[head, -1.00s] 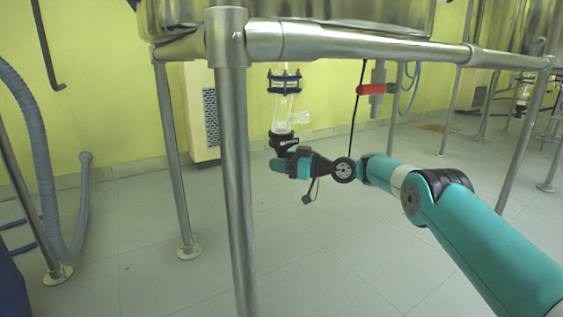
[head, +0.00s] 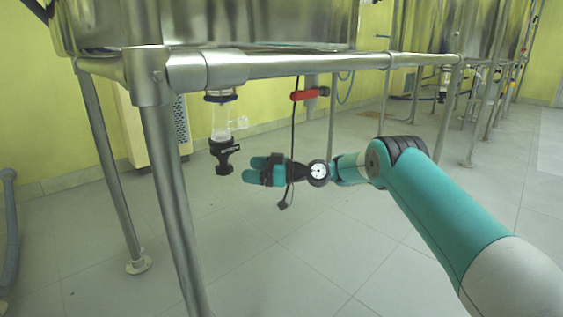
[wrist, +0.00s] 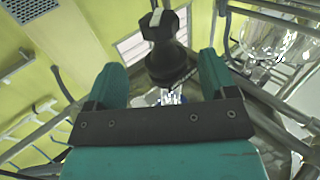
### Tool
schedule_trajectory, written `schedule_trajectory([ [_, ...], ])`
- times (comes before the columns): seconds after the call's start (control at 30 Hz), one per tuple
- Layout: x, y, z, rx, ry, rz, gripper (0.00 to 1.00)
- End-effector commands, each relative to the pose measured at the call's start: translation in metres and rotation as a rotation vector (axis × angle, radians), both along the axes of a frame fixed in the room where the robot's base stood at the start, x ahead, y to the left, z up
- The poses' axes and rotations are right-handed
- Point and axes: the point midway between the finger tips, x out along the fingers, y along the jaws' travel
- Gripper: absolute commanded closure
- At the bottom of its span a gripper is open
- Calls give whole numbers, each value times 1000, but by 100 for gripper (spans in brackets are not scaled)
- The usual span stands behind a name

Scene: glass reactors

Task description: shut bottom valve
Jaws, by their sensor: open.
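The bottom valve (head: 224,152) is a black fitting under a clear glass outlet tube (head: 221,121), below the vessel frame. Its black handle hangs from the fitting on the side toward me. My gripper (head: 251,170) is open and empty, just right of the valve in the head view, with a small gap between them. In the wrist view, the black valve (wrist: 170,62) shows ahead between the two teal fingers, and its handle carries a white stripe. The far side of the valve is hidden.
A steel frame leg (head: 170,190) stands left of the valve, under a horizontal rail (head: 290,65). A red-handled valve (head: 305,95) and a black hanging cable (head: 293,130) are behind and above my gripper. The floor below is clear.

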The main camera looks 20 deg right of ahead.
Motion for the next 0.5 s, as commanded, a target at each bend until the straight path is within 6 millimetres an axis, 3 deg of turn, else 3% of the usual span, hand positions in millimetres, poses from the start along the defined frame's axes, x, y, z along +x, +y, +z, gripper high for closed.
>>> schedule_trajectory([
  [0.27, -25, -53, 3, 1, 4, -3, 22],
  [0.33, -26, -54, -7, 0, -2, 1, 22],
  [0.5, -29, -62, -8, 0, -2, 0, 22],
])
